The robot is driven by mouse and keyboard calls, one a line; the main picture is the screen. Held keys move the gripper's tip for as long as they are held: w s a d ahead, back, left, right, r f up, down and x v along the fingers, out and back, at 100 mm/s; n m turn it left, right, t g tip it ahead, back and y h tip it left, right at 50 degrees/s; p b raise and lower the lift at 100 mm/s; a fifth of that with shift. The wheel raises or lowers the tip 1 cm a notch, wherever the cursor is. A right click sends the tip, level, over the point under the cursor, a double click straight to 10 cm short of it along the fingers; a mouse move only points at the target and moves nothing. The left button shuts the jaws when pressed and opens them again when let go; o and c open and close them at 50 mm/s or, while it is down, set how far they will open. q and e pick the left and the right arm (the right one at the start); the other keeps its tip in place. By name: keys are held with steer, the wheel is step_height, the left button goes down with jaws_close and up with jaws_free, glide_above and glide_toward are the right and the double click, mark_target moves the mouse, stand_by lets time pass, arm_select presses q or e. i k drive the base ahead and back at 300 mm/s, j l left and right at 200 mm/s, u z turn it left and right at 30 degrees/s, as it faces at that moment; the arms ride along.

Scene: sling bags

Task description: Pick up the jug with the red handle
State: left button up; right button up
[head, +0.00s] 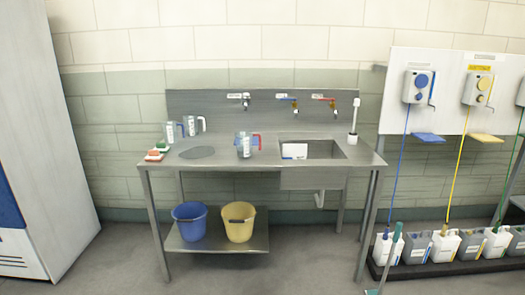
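The jug with the red handle (244,145) stands upright on the steel counter (220,168), just left of the sink. It is clear with a printed label, and its red handle points right. A jug with a white or pale handle (191,126) and a jug with a blue handle (170,134) stand further back on the left of the counter. Neither of my grippers shows in the head view.
The sink (325,150) holds a white item; taps are on the splashback above. Sponges (154,155) lie at the counter's left. A blue bucket (190,221) and a yellow bucket (239,222) stand on the lower shelf.

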mark_target(244, 139)
steer(key=i+j+z, duration=0.25)
steer(key=i, duration=0.2)
steer(key=i+j+z, duration=0.1)
steer(key=i+z, duration=0.15)
steer(key=i, duration=0.2)
